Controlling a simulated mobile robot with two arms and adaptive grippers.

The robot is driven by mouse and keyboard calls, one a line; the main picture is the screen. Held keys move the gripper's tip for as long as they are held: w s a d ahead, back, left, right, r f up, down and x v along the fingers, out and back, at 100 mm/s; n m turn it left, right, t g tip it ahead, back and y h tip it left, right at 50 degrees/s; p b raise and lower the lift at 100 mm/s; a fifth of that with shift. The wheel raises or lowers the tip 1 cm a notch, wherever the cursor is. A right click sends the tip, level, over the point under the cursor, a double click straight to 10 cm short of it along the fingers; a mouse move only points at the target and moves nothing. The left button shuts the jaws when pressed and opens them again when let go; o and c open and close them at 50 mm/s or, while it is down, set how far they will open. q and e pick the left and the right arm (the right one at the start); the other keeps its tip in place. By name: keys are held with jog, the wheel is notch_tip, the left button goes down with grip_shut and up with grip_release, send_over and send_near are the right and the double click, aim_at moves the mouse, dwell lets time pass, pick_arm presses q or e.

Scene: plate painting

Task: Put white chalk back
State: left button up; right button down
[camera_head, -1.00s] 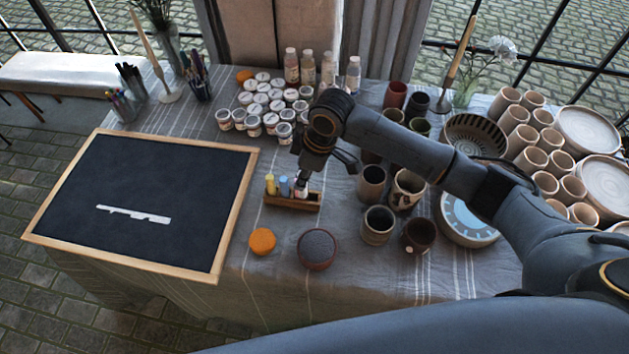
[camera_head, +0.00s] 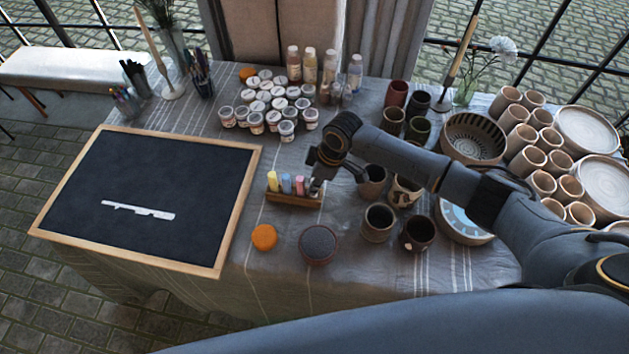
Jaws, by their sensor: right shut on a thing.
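A small wooden chalk holder (camera_head: 291,199) stands on the cloth right of the blackboard. A yellow chalk (camera_head: 272,181), a blue chalk (camera_head: 286,184) and a pink chalk (camera_head: 299,185) stand upright in it. My right gripper (camera_head: 316,187) points down over the holder's right end. It is shut on the white chalk, which is mostly hidden by the fingers; I cannot tell whether its lower end touches the holder. The blackboard (camera_head: 150,175) lies flat at the left with a white chalk stroke on it. My left gripper is not in view.

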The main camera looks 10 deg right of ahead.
jog(key=c, duration=1.3)
grip_release()
jog(key=shift+o, duration=0.2)
jog(key=shift+r, duration=0.2)
jog(key=shift+d+r, duration=0.1)
jog(key=shift+r, duration=0.2)
jog(key=b+v, duration=0.1)
jog(key=v, duration=1)
jog(key=shift+b, duration=0.4)
jog(key=shift+s, duration=0.15)
